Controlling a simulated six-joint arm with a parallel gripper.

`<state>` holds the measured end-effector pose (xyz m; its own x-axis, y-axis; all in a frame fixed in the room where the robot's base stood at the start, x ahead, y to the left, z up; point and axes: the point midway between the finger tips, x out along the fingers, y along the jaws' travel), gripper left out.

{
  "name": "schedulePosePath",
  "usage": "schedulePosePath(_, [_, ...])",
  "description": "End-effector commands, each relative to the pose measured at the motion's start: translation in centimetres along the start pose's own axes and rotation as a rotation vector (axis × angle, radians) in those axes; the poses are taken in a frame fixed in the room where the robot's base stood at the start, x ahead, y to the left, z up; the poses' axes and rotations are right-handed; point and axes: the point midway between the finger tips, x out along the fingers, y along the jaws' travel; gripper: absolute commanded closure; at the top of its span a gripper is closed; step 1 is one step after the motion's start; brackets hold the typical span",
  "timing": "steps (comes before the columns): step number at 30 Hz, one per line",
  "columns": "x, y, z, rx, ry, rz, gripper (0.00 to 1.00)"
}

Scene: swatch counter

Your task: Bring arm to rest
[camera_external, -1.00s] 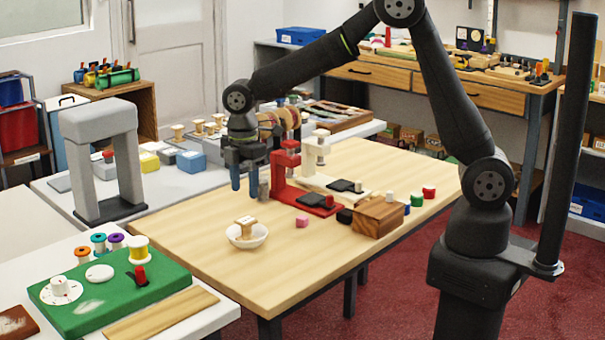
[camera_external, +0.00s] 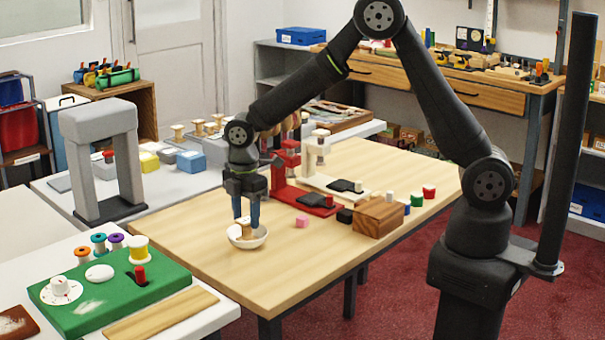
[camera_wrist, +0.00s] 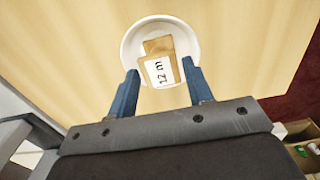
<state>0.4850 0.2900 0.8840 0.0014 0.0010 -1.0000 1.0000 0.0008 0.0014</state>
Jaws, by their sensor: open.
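My gripper (camera_external: 246,219) is over the white bowl (camera_external: 262,240) on the wooden table, with its blue fingers pointing down. The fingers are open. In the external view, the fingers partly hide the spool.
A red press (camera_external: 285,175) and a cream press (camera_external: 318,165) stand behind my gripper. A pink cube (camera_external: 302,221) and a wooden block (camera_external: 378,217) are to the right. The table front (camera_external: 275,285) is clear. A green board (camera_external: 105,310) is on the left counter.

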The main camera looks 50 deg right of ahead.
Motion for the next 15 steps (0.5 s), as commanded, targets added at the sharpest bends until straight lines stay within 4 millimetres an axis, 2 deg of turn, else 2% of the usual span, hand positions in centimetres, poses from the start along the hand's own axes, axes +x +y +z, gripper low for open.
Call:
schedulePosePath(11, [-0.13,-0.02,0.01,0.0,-0.001,-0.001,0.53])
schedulePosePath(15, [0.75,-0.06,0.04,0.0,-0.002,-0.003,0.53])
